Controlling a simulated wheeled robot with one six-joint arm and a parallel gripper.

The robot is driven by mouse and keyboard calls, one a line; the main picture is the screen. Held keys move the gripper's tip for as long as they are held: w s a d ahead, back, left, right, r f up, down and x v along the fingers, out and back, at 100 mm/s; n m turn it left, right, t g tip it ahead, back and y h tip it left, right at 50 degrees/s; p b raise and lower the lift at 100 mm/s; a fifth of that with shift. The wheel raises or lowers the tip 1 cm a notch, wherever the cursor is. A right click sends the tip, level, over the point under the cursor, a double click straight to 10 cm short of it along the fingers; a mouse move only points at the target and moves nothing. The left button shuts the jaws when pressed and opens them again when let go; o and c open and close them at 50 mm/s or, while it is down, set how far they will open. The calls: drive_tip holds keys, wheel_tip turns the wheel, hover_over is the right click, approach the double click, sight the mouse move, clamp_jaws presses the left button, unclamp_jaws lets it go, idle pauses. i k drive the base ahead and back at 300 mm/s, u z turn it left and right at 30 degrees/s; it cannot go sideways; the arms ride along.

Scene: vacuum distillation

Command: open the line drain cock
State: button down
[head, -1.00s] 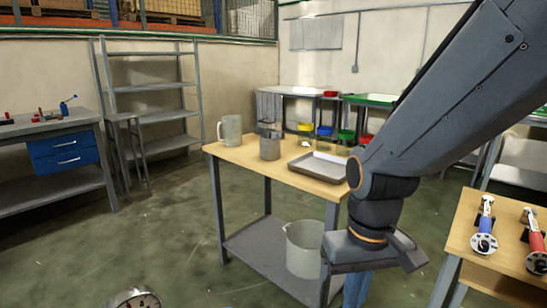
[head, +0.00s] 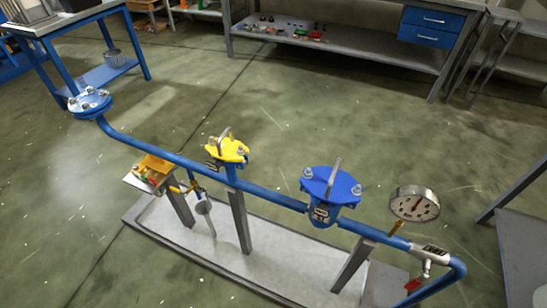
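A blue pipe line (head: 272,196) runs from a bolted flange (head: 90,103) at left to a downward bend at the lower right. A small cock with a red lever (head: 413,285) hangs below a grey fitting (head: 430,251) near the right end. Another small brass-coloured fitting (head: 192,187) hangs below the pipe at left, with a grey disc (head: 203,207) beneath it. Neither is labelled legibly, so I cannot tell which is the line drain cock, or its exact lever position. My gripper is not in view.
A yellow-topped fitting (head: 227,150), a blue-topped one (head: 331,187) and a round gauge (head: 414,204) stand along the pipe. Posts rise from a grey base plate (head: 255,265). The floor behind is clear up to a bench (head: 350,43).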

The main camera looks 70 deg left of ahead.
sight(173, 189)
drive_tip(key=u, duration=0.85)
drive_tip(key=k, duration=1.2)
drive_tip(key=u, duration=2.2)
drive_tip(key=i, duration=1.45)
drive_tip(key=z, duration=0.45)
